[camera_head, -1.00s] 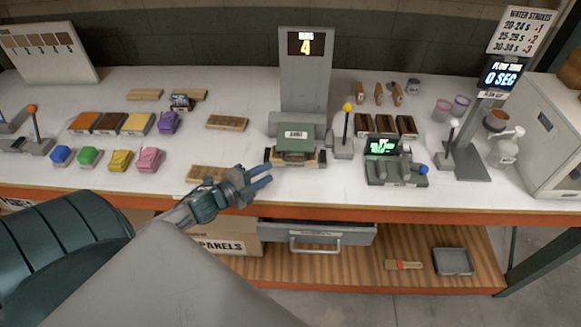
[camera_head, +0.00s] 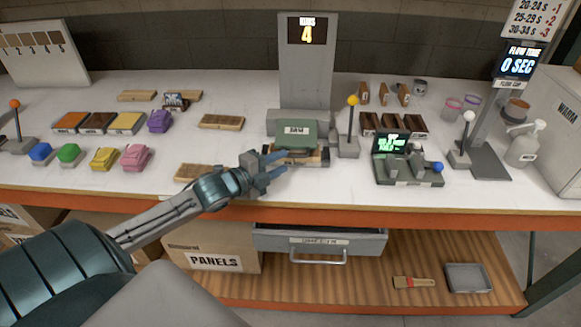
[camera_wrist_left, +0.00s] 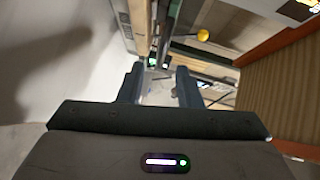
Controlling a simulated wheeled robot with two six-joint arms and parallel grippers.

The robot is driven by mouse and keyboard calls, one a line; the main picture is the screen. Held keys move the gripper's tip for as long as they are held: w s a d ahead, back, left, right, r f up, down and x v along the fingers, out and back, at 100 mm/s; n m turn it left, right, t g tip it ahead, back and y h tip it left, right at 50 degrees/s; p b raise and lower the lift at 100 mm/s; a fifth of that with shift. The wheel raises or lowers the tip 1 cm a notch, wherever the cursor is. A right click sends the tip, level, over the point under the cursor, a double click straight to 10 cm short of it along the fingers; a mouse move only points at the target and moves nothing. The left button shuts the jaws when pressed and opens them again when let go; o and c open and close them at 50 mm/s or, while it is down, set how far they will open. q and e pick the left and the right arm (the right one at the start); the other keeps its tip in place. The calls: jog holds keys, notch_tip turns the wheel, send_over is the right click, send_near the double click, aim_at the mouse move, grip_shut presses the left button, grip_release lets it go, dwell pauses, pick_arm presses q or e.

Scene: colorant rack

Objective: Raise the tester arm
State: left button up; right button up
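The rub tester (camera_head: 306,75) stands at the back middle of the bench, with a tall grey column and a display reading 4. A green labelled block (camera_head: 295,134), which may be the tester arm, sits low over a wooden panel (camera_head: 312,158) at its foot. A yellow-knobbed lever (camera_head: 352,101) stands upright just right of it; the knob also shows in the left wrist view (camera_wrist_left: 203,35). My left gripper (camera_head: 281,166) is open, its fingertips at the front left of the green block and panel. The wrist view also shows its fingers apart (camera_wrist_left: 158,75). My right gripper is out of view.
A small device with a green screen (camera_head: 391,144) and a white-knobbed lever (camera_head: 468,117) stand to the right. Colored blocks (camera_head: 104,158) and wooden panels (camera_head: 222,121) lie to the left. A grey drawer (camera_head: 318,245) hangs below the bench's orange front edge (camera_head: 400,220).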

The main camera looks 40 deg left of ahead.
pick_arm(q)
jog(key=shift+b+x, duration=0.6)
jog(key=shift+x, duration=1.55)
grip_shut()
